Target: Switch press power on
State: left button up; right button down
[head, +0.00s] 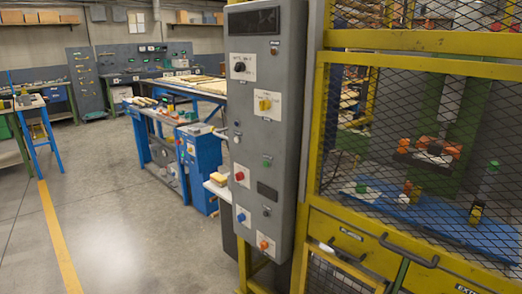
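A tall grey control panel (287,125) stands upright at the centre, left of the yellow-framed press cage (313,150). It carries a black rotary knob (239,67) on a white plate and a yellow knob (265,104) on a white plate. Lower down are a green button (267,162), a red knob (239,176), a blue knob (241,217) and an orange knob (264,245). A dark display (254,22) sits at the top. The labels are too small to read, so I cannot tell which control is press power. Neither of my grippers is in view.
Behind the mesh, several orange and dark parts (435,148) sit inside the cage. Yellow drawers with a dark handle (408,250) are below it. A blue workbench (205,165) stands left of the panel. The grey floor (140,235) at the left front is clear.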

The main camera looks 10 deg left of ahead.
aim_at(239, 175)
jog(key=i+j+z, duration=0.1)
jog(key=i+j, duration=0.15)
jog(key=i, duration=0.2)
jog(key=i+j, duration=0.3)
jog(key=i, duration=0.2)
jog(key=z, duration=0.05)
